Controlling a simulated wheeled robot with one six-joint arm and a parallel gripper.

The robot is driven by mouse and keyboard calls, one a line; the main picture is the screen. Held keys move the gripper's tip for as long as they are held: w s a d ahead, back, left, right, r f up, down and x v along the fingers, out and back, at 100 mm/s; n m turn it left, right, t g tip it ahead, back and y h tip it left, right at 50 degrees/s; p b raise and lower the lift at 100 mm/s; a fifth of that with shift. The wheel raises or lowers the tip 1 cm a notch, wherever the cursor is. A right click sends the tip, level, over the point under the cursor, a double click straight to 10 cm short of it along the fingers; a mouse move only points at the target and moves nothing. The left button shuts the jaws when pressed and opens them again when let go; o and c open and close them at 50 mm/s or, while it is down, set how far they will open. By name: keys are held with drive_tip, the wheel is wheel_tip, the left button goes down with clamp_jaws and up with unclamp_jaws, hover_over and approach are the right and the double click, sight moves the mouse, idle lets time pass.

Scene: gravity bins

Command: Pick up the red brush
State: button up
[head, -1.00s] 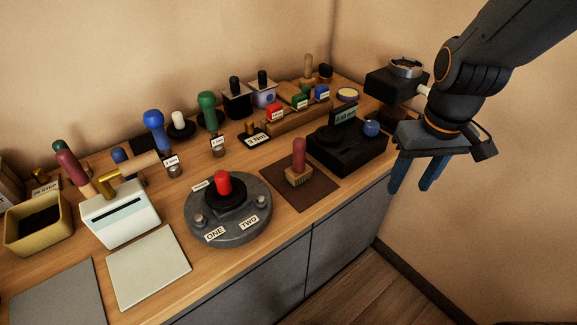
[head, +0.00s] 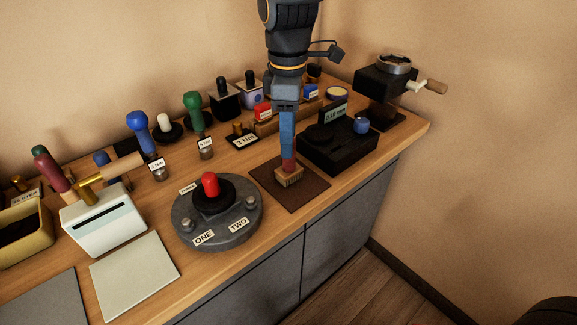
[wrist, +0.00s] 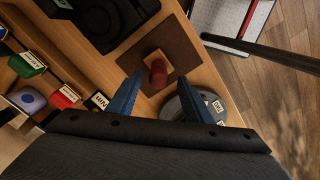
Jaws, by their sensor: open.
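The red brush (head: 288,177) stands upright, bristles down, on a dark brown mat (head: 304,196). Its wooden head shows below, while most of its red handle is hidden behind my blue fingers in the head view. My gripper (head: 288,150) points down over the brush, with its fingers around or just in front of the handle; the head view does not tell which. In the wrist view, the red handle (wrist: 158,74) shows ahead of the two spread fingertips (wrist: 160,90), roughly between them. The gripper is open and holds nothing.
A round grey base with a red knob (head: 210,186) stands left of the mat. A black scale (head: 340,146) stands close on the right. Several stamps and labelled blocks line the back. The counter's front edge (head: 300,228) is near the mat.

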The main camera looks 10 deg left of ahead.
drive_tip(key=shift+w+d+f+p, duration=0.15)
drive_tip(key=shift+f+p, duration=0.3)
drive_tip(key=shift+f, duration=1.5)
clamp_jaws()
